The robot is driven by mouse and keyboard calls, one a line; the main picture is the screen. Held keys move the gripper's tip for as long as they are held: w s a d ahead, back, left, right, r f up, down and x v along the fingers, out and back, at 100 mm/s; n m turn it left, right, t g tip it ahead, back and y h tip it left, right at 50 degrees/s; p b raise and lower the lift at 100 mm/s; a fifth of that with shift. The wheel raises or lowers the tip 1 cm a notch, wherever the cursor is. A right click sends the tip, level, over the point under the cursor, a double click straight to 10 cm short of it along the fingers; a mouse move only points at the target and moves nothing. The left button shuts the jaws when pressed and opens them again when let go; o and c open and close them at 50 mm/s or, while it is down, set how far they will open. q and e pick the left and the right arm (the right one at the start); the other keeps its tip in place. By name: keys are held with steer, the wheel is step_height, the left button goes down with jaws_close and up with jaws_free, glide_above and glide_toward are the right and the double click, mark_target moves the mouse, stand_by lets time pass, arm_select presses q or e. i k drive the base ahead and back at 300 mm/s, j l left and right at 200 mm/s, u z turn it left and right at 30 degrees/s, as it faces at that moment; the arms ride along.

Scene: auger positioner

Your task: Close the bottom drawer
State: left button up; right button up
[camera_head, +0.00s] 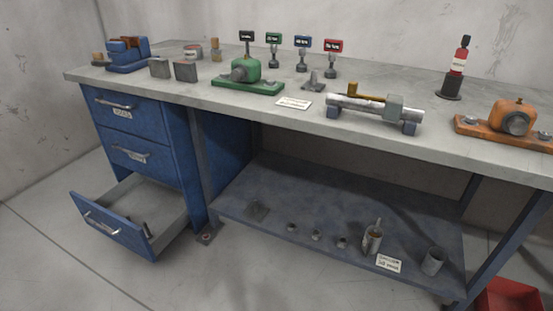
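The bottom drawer (112,226) of the blue drawer cabinet (178,150) is pulled well out towards the front left. Its blue front carries a light metal bar handle (102,222). The inside is visible, with light side walls and a small dark item (146,228) near the front. The middle drawer (130,151) and the top drawer (120,109) above it are shut. Neither of my grippers shows in the head view, and nothing touches the bottom drawer's front or handle.
The workbench top (230,110) carries a blue vise, a green machine, several signs, a metal cylinder and an orange machine (510,119). A lower shelf (330,205) holds small cups. A red bin (508,297) stands at bottom right. The floor (50,265) before the drawer is clear.

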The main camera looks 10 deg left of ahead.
mark_target(164, 206)
steer(key=u, duration=1.75)
